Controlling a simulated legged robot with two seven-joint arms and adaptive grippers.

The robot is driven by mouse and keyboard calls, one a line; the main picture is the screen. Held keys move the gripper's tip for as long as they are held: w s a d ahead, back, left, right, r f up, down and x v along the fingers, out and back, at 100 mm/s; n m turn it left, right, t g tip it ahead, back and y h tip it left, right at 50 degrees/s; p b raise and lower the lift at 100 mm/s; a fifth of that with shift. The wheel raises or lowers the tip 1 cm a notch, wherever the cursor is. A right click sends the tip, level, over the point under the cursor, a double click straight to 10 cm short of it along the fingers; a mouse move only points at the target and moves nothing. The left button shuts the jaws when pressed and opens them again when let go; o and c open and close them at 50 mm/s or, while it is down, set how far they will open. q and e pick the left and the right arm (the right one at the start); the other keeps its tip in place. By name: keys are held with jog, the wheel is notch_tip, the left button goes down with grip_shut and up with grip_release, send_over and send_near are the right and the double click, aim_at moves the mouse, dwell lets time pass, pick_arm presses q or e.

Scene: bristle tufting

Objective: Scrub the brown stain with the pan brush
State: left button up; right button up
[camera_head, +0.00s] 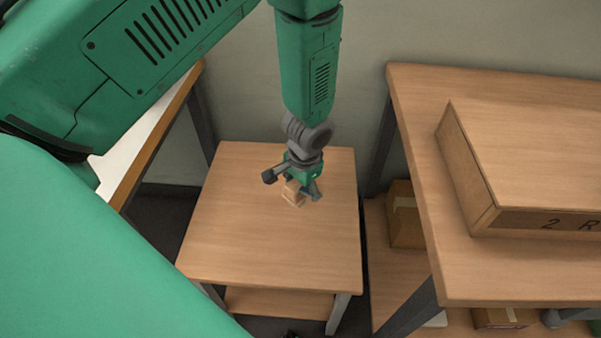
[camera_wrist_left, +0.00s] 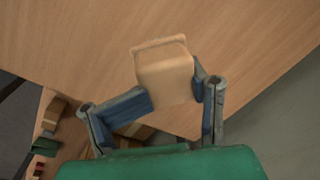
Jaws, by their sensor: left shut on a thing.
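My left gripper (camera_head: 293,186) is over the small wooden table and is shut on a pale wooden block, which I take to be the pan brush (camera_head: 293,194). In the left wrist view the pan brush (camera_wrist_left: 165,78) sits between the two blue-grey fingers, with a thin ridge along its far edge. Its bristles cannot be made out. I cannot tell whether it touches the tabletop. No brown stain can be made out on the visible tabletop; the gripper and block hide a small part of it. My right gripper does not show.
The small table (camera_head: 270,245) is otherwise bare. A higher table (camera_head: 420,170) on the right bears a large wooden box (camera_head: 530,160). A cardboard box (camera_head: 405,220) stands on a low shelf between them. Another table edge (camera_head: 160,135) is at the left.

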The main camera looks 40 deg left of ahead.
aim_at(301, 186)
pick_arm(q)
jog(key=r+p, duration=0.1)
jog(key=d+r+p, duration=0.1)
jog(key=r, duration=0.1)
jog(key=shift+a+f, duration=0.15)
jog(key=shift+a, duration=0.3)
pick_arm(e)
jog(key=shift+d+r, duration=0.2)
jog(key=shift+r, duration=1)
